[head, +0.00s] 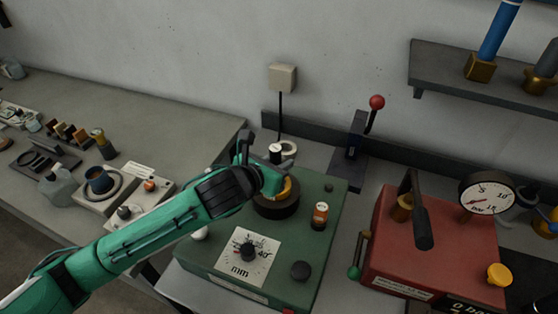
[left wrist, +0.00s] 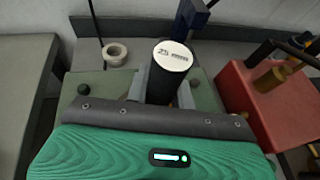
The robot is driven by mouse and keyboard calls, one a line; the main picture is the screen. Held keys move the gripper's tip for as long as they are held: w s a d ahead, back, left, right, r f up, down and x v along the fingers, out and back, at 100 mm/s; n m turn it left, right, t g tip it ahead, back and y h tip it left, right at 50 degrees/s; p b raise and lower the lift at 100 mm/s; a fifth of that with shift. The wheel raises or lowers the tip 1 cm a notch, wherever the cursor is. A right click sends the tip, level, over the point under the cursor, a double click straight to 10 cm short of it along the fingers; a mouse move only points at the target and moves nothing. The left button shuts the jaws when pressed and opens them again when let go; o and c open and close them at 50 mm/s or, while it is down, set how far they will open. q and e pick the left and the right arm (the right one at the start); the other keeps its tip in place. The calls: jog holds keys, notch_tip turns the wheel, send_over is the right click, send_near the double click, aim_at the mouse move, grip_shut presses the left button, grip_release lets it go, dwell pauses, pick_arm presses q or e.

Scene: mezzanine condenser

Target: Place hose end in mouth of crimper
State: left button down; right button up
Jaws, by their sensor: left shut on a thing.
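The green box (head: 225,268) with a millimetre dial appears to be the crimper. Its dark round mouth (head: 277,208) is on top, with a yellow part (head: 287,188) at it, partly hidden by my left gripper (head: 270,178). In the left wrist view my left gripper (left wrist: 160,95) is shut on a dark cylinder (left wrist: 165,80) with a pale end face reading "25 mm". I cannot tell whether this is the hose end, nor whether its lower end is inside the mouth. My right gripper is not in view.
A small amber jar (head: 320,216) and black knob (head: 301,271) stand on the green box. A red box (head: 415,265) with a gauge (head: 487,194) and lever (head: 422,215) is at right. A red-knobbed lever stand (head: 358,140) is behind. The left bench (head: 150,125) holds small parts.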

pick_arm(q)
jog(key=shift+f, duration=0.1)
jog(key=c, duration=1.2)
grip_release()
jog(key=b+v, duration=0.2)
jog(key=v, duration=1)
jog(key=shift+a, duration=0.1)
jog(key=shift+s+f, duration=0.1)
